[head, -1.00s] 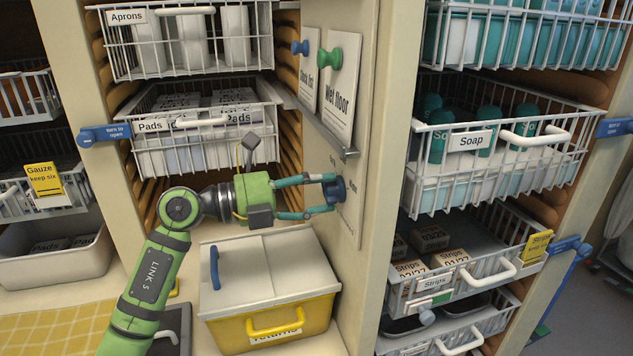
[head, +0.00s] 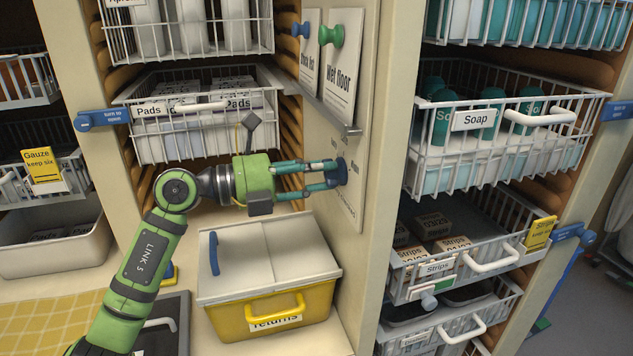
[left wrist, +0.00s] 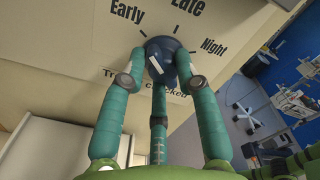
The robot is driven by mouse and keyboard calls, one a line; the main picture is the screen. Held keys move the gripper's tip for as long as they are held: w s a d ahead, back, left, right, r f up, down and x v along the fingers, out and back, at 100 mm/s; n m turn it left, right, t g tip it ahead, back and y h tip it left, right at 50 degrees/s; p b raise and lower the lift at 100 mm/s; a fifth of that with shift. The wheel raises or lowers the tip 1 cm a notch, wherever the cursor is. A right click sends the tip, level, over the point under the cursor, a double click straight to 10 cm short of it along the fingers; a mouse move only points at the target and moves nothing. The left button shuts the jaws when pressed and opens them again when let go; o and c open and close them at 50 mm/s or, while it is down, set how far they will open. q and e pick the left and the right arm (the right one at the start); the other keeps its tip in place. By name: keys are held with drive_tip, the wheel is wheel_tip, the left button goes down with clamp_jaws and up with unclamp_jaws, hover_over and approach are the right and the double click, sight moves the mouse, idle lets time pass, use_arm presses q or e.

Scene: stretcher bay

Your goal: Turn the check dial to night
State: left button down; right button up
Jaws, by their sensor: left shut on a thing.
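The check dial (head: 341,172) is a dark blue knob on the cream side panel, under the sign ledge. My left gripper (head: 333,174) is shut on it, with fingers on opposite sides. In the left wrist view the dial (left wrist: 160,48) sits between the fingertips (left wrist: 160,66). The lettering below is partly hidden by the fingers.
The Wet floor sign (head: 343,75) hangs above the dial. The Soap basket (head: 487,150) is around the panel to the right.

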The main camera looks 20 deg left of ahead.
use_arm(q)
drive_tip(key=shift+s+d+r+m+b, duration=0.1)
drive_tip(key=shift+m+b, duration=2.75)
drive_tip(key=shift+m, duration=0.8)
drive_tip(key=shift+s+d+m+b, duration=0.1)
drive_tip(key=shift+s+m+b, duration=0.05)
drive_tip(key=shift+m+b, duration=3.15)
drive_tip(key=shift+s+d+r+m+b, duration=0.1)
drive_tip(key=shift+m+b, duration=2.35)
drive_tip(key=shift+m, duration=1.6)
drive_tip(key=shift+f, duration=0.15)
drive_tip(key=c, duration=1)
unclamp_jaws()
drive_tip(key=shift+s+d, duration=0.1)
drive_tip(key=shift+s, duration=0.05)
